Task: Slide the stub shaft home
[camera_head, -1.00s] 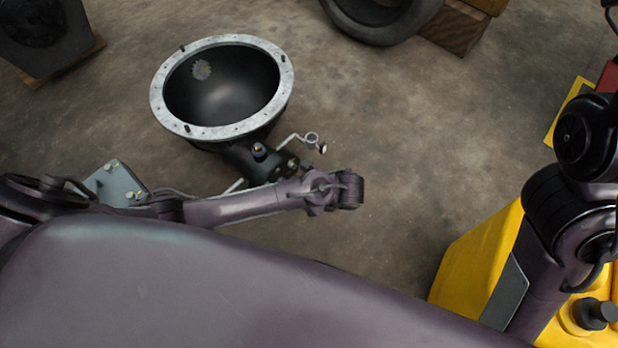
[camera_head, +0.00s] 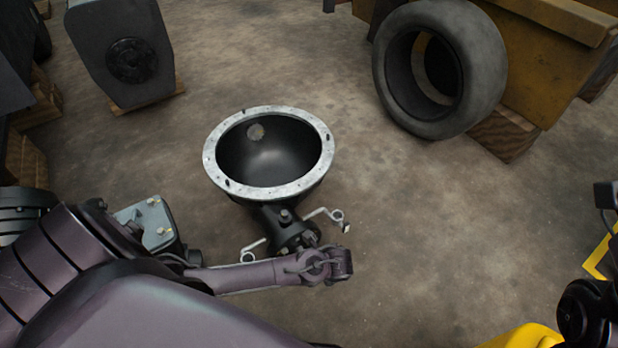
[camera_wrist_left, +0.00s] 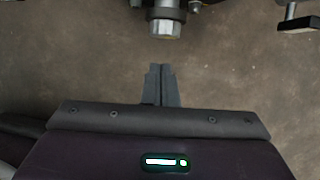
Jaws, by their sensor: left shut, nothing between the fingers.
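In the left wrist view my left gripper (camera_wrist_left: 160,85) is shut and empty over bare floor, its fingertips just short of a silver hex-ended part (camera_wrist_left: 165,27) at the top edge. In the head view my left arm comes in from the lower left; its fingers are not visible. A purple-grey rod (camera_head: 245,277) with a forked joint at its end lies in front of the black neck (camera_head: 288,228) of a bowl-shaped housing (camera_head: 212,160) with a pale flanged rim. I cannot tell which part is the stub shaft. My right gripper is out of view.
Bent silver levers (camera_head: 325,213) stick out beside the neck. A grey bolted box (camera_head: 145,222) stands left. A tyre (camera_head: 487,75) on wood blocks and a dark grey block (camera_head: 125,55) stand behind. Open floor (camera_head: 440,220) lies to the right.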

